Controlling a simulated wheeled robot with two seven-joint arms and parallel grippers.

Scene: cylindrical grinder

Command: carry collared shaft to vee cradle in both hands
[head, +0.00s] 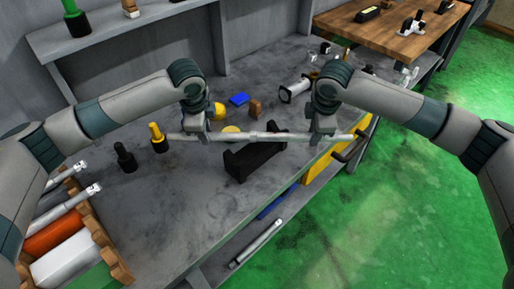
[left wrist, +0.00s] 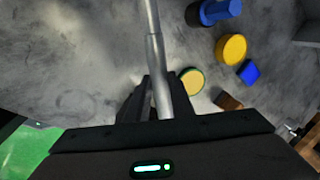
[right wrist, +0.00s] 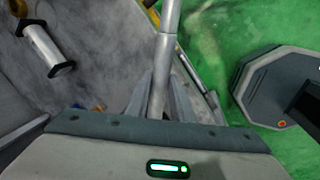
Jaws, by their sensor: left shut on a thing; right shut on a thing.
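The collared shaft (head: 262,135) is a long grey stepped bar, held roughly level across the middle of the head view. My left gripper (head: 205,138) is shut on it near its left end. My right gripper (head: 322,138) is shut on it near its right end. The shaft also runs up from between the fingers in the left wrist view (left wrist: 152,45) and the right wrist view (right wrist: 166,50). The black vee cradle (head: 254,161) stands on the bench just nearer than the shaft's middle, set at an angle to it. The exact height gap is unclear.
The grey bench (head: 185,200) bears black (head: 125,157) and yellow (head: 157,138) upright pieces, a blue block (head: 239,99) and a brown block (head: 254,108). A wooden rack (head: 95,232) with coloured items stands at left. Bare bench lies left of the cradle; green floor is at right.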

